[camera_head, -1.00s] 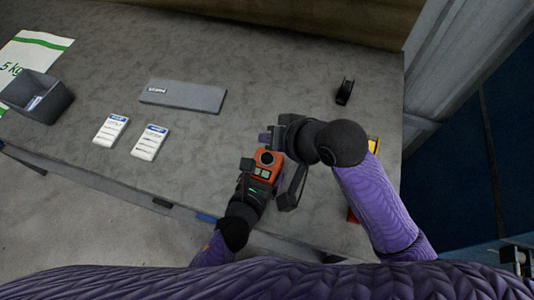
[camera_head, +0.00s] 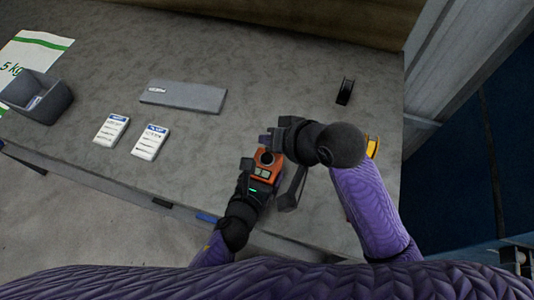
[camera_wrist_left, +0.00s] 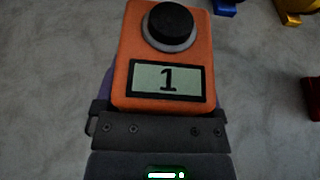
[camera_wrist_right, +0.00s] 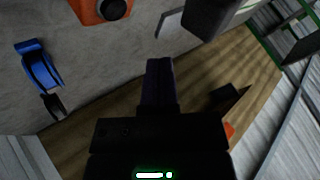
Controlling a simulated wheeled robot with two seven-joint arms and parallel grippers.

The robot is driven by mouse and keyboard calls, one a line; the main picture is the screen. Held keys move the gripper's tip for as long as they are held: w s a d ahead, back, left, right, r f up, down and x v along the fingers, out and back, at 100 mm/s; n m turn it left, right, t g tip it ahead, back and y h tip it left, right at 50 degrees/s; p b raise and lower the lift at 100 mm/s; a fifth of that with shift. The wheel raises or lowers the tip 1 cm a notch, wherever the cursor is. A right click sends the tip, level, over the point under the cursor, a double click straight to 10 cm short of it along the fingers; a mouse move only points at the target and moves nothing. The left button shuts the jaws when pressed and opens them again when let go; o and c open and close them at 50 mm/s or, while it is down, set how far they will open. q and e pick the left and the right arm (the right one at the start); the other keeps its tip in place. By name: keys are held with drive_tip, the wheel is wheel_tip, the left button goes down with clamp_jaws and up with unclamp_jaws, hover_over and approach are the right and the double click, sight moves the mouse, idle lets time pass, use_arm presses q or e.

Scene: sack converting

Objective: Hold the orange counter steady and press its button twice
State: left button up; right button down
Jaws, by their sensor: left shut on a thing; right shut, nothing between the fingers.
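The orange counter (camera_head: 276,158) stands at the table's front, with a black round button (camera_wrist_left: 171,22) on top. Its display (camera_wrist_left: 160,79) reads 1 in the left wrist view. My left gripper (camera_wrist_left: 160,125) is shut on the counter's lower part. My right gripper (camera_head: 267,138) is shut and empty, just beyond the counter in the head view. In the right wrist view the counter (camera_wrist_right: 90,10) is at the top edge, its button uncovered and apart from my right fingertips (camera_wrist_right: 158,65).
Two white cards (camera_head: 150,142), a grey flat case (camera_head: 183,96) and a grey bin (camera_head: 50,105) lie to the left. A black item (camera_head: 345,91) and a yellow item (camera_head: 373,146) are at the right. A blue item (camera_wrist_right: 38,65) shows in the right wrist view.

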sight(262, 155)
drive_tip(key=shift+f, duration=2.25)
drive_tip(key=shift+f, duration=0.1)
drive_tip(key=shift+f, duration=0.3)
drive_tip(key=shift+f, duration=0.55)
idle(0.9)
drive_tip(key=shift+r, duration=0.95)
drive_tip(key=shift+r, duration=0.1)
drive_tip(key=shift+r, duration=2.45)
